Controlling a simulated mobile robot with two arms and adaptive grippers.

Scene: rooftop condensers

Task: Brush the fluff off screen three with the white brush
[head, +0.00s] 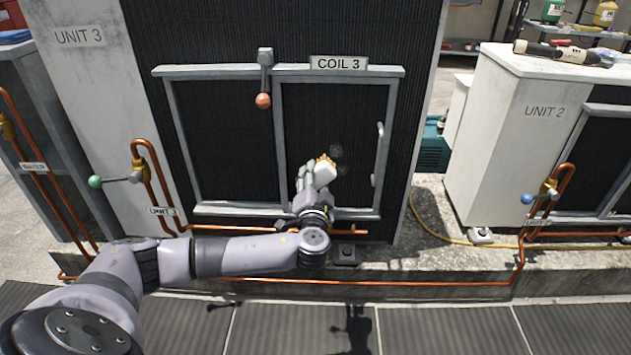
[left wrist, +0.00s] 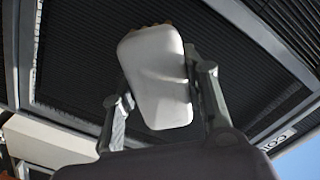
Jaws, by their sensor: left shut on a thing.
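Screen three is the dark right-hand panel (head: 330,115) under the "COIL 3" label (head: 339,63) on Unit 3; it also fills the left wrist view (left wrist: 75,55). My left gripper (head: 313,176) is shut on the white brush (head: 325,172), in front of the panel's lower middle. In the left wrist view the brush's white back (left wrist: 160,75) sits between the two fingers (left wrist: 163,90). Its tan bristles show at its top edge in the head view. A small grey patch of fluff (head: 336,152) shows just above and right of the brush. I cannot tell whether the bristles touch the screen. My right gripper is not in view.
A lever with an orange knob (head: 263,100) hangs left of the panel. A handle (head: 378,150) is on its right side. Copper pipes (head: 150,165) run at left and along the ledge. Unit 2 (head: 510,130) stands at right, with a tool (head: 560,50) on top.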

